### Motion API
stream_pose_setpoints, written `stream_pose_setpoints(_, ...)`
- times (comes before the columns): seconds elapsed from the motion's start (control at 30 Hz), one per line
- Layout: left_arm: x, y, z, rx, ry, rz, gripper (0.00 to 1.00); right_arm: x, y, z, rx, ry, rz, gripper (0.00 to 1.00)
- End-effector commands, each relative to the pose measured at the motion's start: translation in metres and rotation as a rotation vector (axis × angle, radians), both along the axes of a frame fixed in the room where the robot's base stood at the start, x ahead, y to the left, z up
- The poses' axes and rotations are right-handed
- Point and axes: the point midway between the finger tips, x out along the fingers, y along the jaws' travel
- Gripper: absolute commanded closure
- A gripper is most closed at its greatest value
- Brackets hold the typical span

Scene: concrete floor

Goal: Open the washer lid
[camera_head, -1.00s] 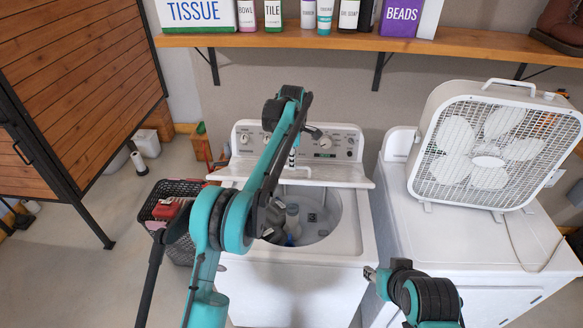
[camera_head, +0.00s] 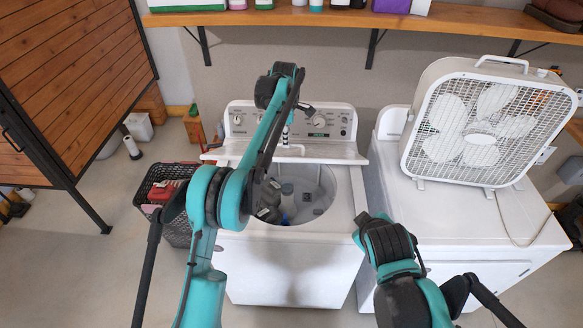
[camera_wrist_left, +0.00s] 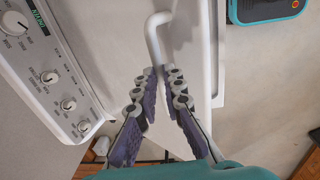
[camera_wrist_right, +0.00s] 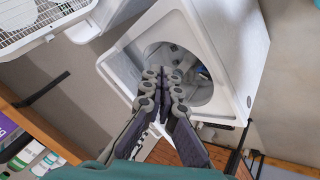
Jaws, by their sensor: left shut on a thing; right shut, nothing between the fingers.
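The white washer (camera_head: 295,255) stands in the middle of the head view with its tub opening (camera_head: 318,198) uncovered. Its lid (camera_head: 335,157) is raised at the back, below the control panel (camera_head: 330,121), and shows nearly edge-on. My left gripper (camera_head: 288,138) is at the lid. In the left wrist view, my left gripper (camera_wrist_left: 163,70) is shut on the end of a white bent handle (camera_wrist_left: 153,32) on the lid. In the right wrist view, my right gripper (camera_wrist_right: 165,72) is shut and empty, seen against the tub opening. Its fingertips are unclear in the head view.
A white dryer (camera_head: 465,225) with a box fan (camera_head: 480,130) on it stands at the right. A dark basket (camera_head: 170,195) is on the floor left of the washer. A wooden shelf (camera_head: 290,17) runs above. Some items lie in the tub.

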Motion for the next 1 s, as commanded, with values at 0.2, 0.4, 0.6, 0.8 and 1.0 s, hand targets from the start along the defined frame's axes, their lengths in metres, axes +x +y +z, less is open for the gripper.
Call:
stream_pose_setpoints(0.2,0.005,0.001,-0.004,0.000,-0.015,0.003,1.00,0.054,0.036,-0.011,-0.461,-0.040,0.435,1.00)
stream_pose_setpoints(0.4,0.005,0.001,-0.004,-0.001,-0.015,0.003,1.00,0.091,0.080,-0.026,-0.912,-0.080,0.807,1.00)
stream_pose_setpoints(0.6,0.005,0.001,-0.004,-0.001,-0.015,0.004,1.00,0.113,0.133,-0.044,-1.377,-0.113,1.127,1.00)
stream_pose_setpoints(0.8,0.005,0.001,-0.004,-0.001,-0.015,0.004,1.00,0.119,0.174,-0.059,-1.744,-0.130,1.326,1.00)
stream_pose_setpoints(1.0,0.005,0.001,-0.004,-0.001,-0.015,0.004,1.00,0.119,0.191,-0.066,-1.911,-0.131,1.402,1.00)
